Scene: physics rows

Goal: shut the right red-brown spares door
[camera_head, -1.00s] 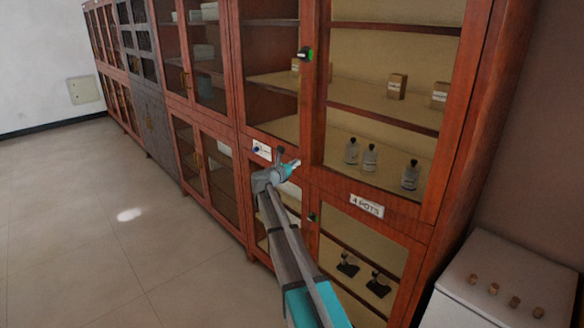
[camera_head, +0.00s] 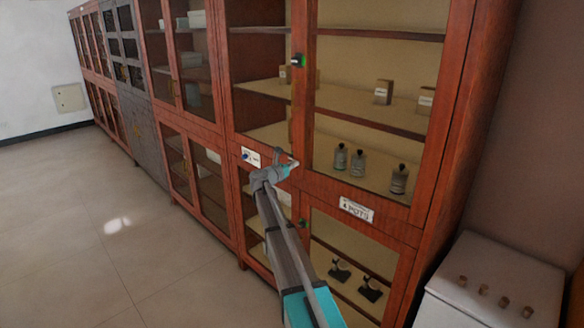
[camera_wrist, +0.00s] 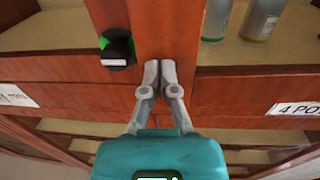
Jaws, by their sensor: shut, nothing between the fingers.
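A red-brown cabinet (camera_head: 270,16) with glazed doors fills the middle and right of the head view. Its upper right door (camera_head: 372,199) has a wide window with bottles and small boxes behind it. A black-and-green knob (camera_head: 299,60) is on the middle upright; a knob also shows in the wrist view (camera_wrist: 118,50). I cannot read any label saying spares, nor tell whether this door stands slightly ajar. My gripper (camera_head: 292,163) is shut and empty, in front of the middle upright near the bottom rail. In the wrist view its fingertips (camera_wrist: 159,68) are against or very close to the red-brown wood.
A label reading 4 POTS (camera_head: 356,210) is on the rail above the lower right door (camera_head: 408,262). Another label (camera_head: 251,156) is left of my gripper. A white unit (camera_head: 500,270) with several small knobs stands at right. Open floor (camera_head: 90,250) lies at left.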

